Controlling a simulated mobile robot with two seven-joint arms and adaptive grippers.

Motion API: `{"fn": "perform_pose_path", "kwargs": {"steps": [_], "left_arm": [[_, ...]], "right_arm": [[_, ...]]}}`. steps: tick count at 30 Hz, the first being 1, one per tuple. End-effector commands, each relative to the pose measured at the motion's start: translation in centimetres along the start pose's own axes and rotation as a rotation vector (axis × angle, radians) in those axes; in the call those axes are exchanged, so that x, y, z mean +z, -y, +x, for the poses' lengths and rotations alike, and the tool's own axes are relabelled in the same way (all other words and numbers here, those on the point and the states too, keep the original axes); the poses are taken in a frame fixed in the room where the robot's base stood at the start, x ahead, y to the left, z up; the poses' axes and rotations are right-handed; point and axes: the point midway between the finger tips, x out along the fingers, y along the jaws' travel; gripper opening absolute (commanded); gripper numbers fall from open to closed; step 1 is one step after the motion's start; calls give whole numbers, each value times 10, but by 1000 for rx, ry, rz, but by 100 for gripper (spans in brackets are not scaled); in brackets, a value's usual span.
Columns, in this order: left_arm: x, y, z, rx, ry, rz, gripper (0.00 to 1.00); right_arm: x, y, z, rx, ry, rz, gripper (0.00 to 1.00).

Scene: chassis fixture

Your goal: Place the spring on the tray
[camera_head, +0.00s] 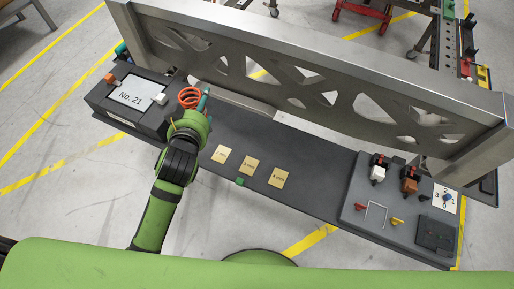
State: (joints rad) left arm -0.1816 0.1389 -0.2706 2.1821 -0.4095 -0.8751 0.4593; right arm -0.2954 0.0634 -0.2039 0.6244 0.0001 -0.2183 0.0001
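The orange-red coil spring (189,97) is at the left part of the long dark bench, just beyond the end of my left arm. My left gripper (194,110) is right at the spring, at its near side. The wrist hides the fingers, so I cannot tell whether they are open or touch the spring. A slim teal piece (206,98) stands close at the right of the spring. I cannot make out a separate tray; the dark bench surface (310,190) runs to the right. My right gripper is not in view.
A dark box (104,109) labelled No. 21 stands at the left. Several yellow cards (249,166) and a small green block (240,181) lie mid-bench. A grey switch panel (375,230) is at the right. A tall metal chassis beam (310,80) runs along the back.

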Motion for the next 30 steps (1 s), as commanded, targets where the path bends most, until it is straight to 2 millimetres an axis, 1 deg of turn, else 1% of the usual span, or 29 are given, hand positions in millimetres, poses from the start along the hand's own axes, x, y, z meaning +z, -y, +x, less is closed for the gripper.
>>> {"fn": "perform_pose_path", "kwargs": {"steps": [1, 3, 6, 8, 11, 16, 23, 27, 30], "left_arm": [[-8, -6, 17, -1, -8, -8, 27], [-15, -12, 34, 1, -6, -11, 27], [-24, -20, 51, 6, -3, -11, 27], [-25, -22, 57, 8, 0, -10, 27], [-14, -25, 66, 9, 7, -8, 27], [15, -26, 77, 10, 6, -7, 27], [36, -27, 86, 10, 4, -8, 27], [55, -28, 93, 10, 4, -8, 27], [62, -28, 96, 11, 2, -8, 27]], "right_arm": [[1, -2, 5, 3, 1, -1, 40], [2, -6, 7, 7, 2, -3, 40], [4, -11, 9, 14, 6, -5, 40], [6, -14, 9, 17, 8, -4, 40], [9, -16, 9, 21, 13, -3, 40], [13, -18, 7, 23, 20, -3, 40], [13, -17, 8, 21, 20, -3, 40], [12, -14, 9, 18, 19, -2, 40], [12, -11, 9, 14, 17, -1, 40]]}}
